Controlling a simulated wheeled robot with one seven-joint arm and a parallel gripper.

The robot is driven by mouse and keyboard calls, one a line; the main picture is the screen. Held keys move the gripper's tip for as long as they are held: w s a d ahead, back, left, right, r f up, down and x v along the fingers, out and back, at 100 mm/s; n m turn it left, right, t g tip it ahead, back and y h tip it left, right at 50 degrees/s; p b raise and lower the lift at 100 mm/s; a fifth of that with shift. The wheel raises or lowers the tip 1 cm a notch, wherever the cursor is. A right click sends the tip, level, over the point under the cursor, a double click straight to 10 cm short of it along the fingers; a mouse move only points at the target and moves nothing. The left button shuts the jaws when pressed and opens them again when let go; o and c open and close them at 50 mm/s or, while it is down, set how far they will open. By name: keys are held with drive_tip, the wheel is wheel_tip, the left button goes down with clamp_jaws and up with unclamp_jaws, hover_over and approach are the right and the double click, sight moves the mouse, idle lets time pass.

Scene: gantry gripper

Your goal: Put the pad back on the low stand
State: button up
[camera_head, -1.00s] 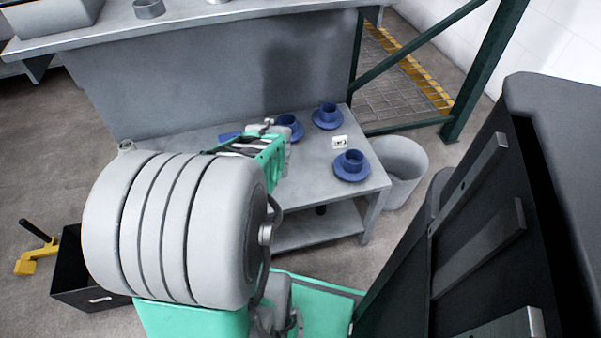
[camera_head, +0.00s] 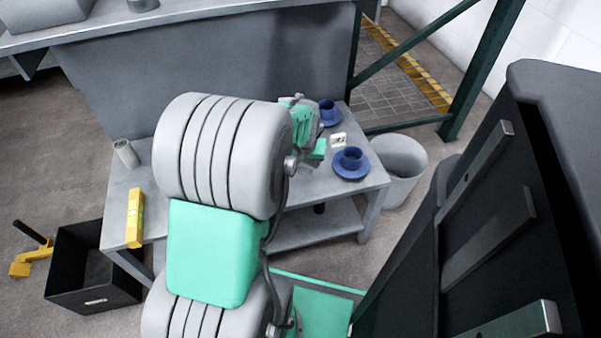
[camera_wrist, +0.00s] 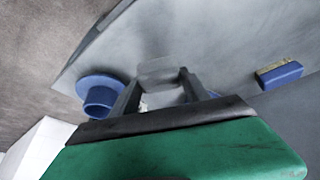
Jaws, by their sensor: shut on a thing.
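My gripper (camera_wrist: 161,80) is shut on a small pale grey block (camera_wrist: 160,70), which seems to be the pad. The block sits between the two dark fingertips; I cannot tell whether it touches the surface beyond. In the head view my gripper (camera_head: 306,128) is over the right part of the low grey table (camera_head: 118,215), and the block cannot be made out there. This table, with a shelf below, may be the low stand; I cannot be sure. A small white piece with dark marks (camera_head: 338,140) lies on it, just right of my gripper.
Blue cups on saucers stand at the back (camera_head: 328,112) and right (camera_head: 350,162). A blue block with a yellowish side (camera_wrist: 280,75) lies clear of my gripper. A yellow bar (camera_head: 135,218) and a can (camera_head: 125,153) are at left. A grey bin (camera_head: 402,165) stands right.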

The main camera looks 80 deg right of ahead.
sight(300, 168)
drive_tip(key=shift+w+d+f, duration=0.25)
drive_tip(key=shift+w+f, duration=0.05)
drive_tip(key=shift+f, duration=0.2)
drive_tip(key=shift+w+d+f, duration=0.25)
drive_tip(key=shift+w+f, duration=0.05)
drive_tip(key=shift+f, duration=0.2)
drive_tip(key=f+b, duration=0.1)
drive_tip(key=f, duration=0.2)
drive_tip(key=shift+w+d+f+b, duration=0.2)
drive_tip(key=shift+f+b, duration=0.1)
drive_tip(key=shift+b, duration=0.1)
drive_tip(key=shift+c, duration=0.5)
drive_tip(key=o, duration=1.3)
drive_tip(key=shift+r, duration=0.1)
